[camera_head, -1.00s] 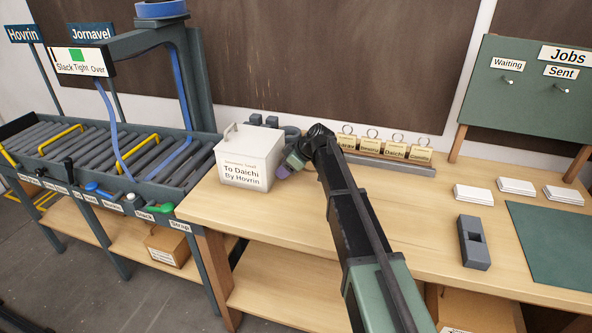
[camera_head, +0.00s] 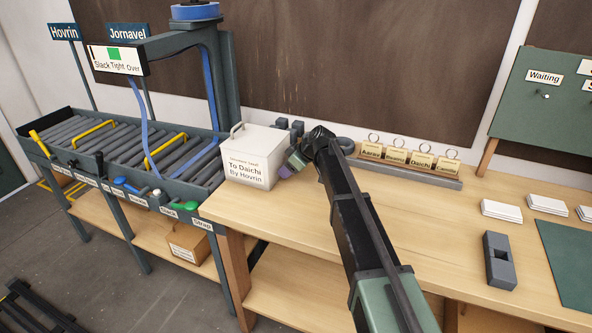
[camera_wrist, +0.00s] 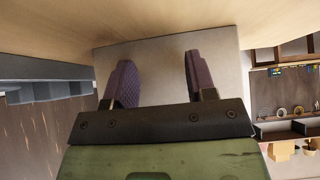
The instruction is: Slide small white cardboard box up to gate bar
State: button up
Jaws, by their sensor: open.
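The small white cardboard box (camera_head: 253,158) stands upright at the left end of the wooden table, beside the roller conveyor. Its front label reads "To Daichi, By Hovrin", and a handle stands on top. My gripper (camera_head: 287,167) is at the box's right side. In the wrist view the gripper (camera_wrist: 158,80) is open, its two purple fingers apart with the box face (camera_wrist: 155,60) just beyond them; I cannot tell whether they touch it. Yellow bars cross the conveyor; the nearer one (camera_head: 165,151) is toward the box, the farther one (camera_head: 92,133) to the left. No label names the gate bar.
The roller conveyor (camera_head: 75,135) has levers along its front edge, including a green one (camera_head: 184,205). A strapping arch with blue strap stands over it. A tag rack (camera_head: 408,174), white card stacks and a grey block (camera_head: 499,260) are on the table.

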jog(key=shift+w+a, duration=0.45)
jog(key=shift+a, duration=0.5)
jog(key=shift+w+a, duration=0.45)
jog(key=shift+a, duration=0.55)
jog(key=shift+w+a, duration=0.45)
jog(key=shift+a, duration=0.5)
jog(key=shift+w+a, duration=0.45)
jog(key=shift+a, duration=0.55)
jog(key=shift+w+a, duration=0.45)
jog(key=shift+a, duration=0.5)
jog(key=shift+w+a, duration=0.45)
jog(key=shift+a, duration=0.55)
